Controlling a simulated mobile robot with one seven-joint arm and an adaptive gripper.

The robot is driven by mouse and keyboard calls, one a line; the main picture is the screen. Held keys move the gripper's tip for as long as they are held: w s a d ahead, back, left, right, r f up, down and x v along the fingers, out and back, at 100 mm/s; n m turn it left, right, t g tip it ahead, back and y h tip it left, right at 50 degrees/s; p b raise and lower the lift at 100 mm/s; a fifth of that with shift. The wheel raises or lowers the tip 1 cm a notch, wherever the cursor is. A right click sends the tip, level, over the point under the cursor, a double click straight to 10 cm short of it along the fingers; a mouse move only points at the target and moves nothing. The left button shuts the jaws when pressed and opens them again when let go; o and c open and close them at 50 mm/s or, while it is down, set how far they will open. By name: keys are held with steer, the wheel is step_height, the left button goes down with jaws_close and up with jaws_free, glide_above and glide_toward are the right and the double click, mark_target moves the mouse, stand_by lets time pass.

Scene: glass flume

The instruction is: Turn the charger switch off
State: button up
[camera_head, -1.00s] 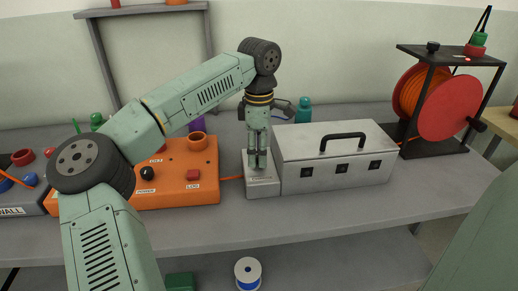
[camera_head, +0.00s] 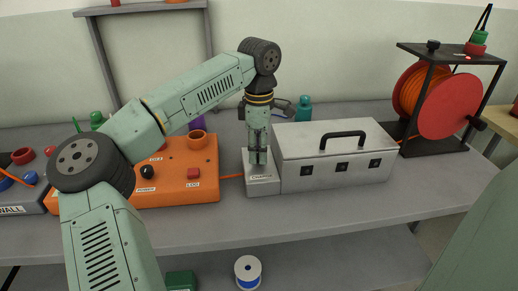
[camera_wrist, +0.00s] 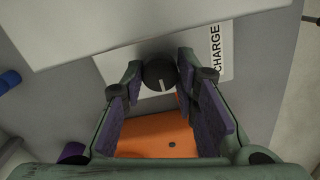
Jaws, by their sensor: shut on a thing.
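The charger box (camera_head: 263,188) is a small light-grey box on the bench, between the orange unit and the silver case. Its label, partly readable as "CHARGE", shows in the wrist view (camera_wrist: 215,45). The charger switch (camera_wrist: 160,75) is a round black knob with a white pointer line. My gripper (camera_head: 258,162) points straight down onto the top of the box. In the wrist view my gripper (camera_wrist: 159,68) has its fingertips on either side of the knob, shut on it. The head view hides the knob behind the fingers.
The orange unit (camera_head: 180,192) with knob and red button stands close on the left. The silver case (camera_head: 335,182) with black handle stands close on the right. A red cable reel (camera_head: 450,103) is farther right. The bench front (camera_head: 330,220) is clear.

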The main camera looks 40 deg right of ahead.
steer(key=shift+n, duration=0.5)
jaws_close()
steer(key=n, duration=0.3)
steer(key=shift+n, duration=0.4)
steer(key=n, duration=0.4)
steer(key=shift+n, duration=0.3)
steer(key=n+b, duration=0.1)
steer(key=n, duration=0.7)
steer(key=shift+b, duration=0.35)
steer(key=shift+n, duration=0.4)
steer(key=o, duration=1.1)
jaws_free()
